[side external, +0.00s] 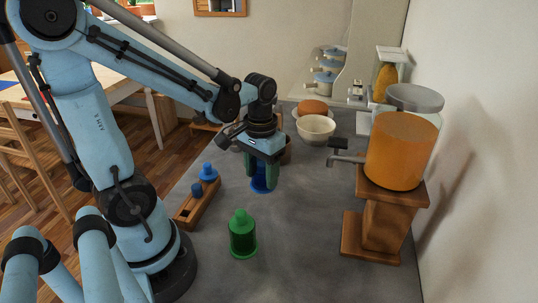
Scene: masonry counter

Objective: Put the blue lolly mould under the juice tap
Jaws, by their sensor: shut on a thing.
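My gripper (261,172) points down over the grey counter, its fingers shut on the blue lolly mould (261,185). The fingers hide much of the mould. Its lower part shows at or just above the counter; I cannot tell if it touches. The juice tap (345,155) sticks out to the left from the dispenser of orange juice (400,152), which stands on a wooden stand (385,215). The gripper and mould are left of the tap, apart from it.
A green mould (242,238) stands upright in front of the gripper. A wooden rack (197,209) with blue pieces (208,172) lies to the left. A cream bowl (316,129) and other dishes stand behind. The counter (315,215) between green mould and stand is clear.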

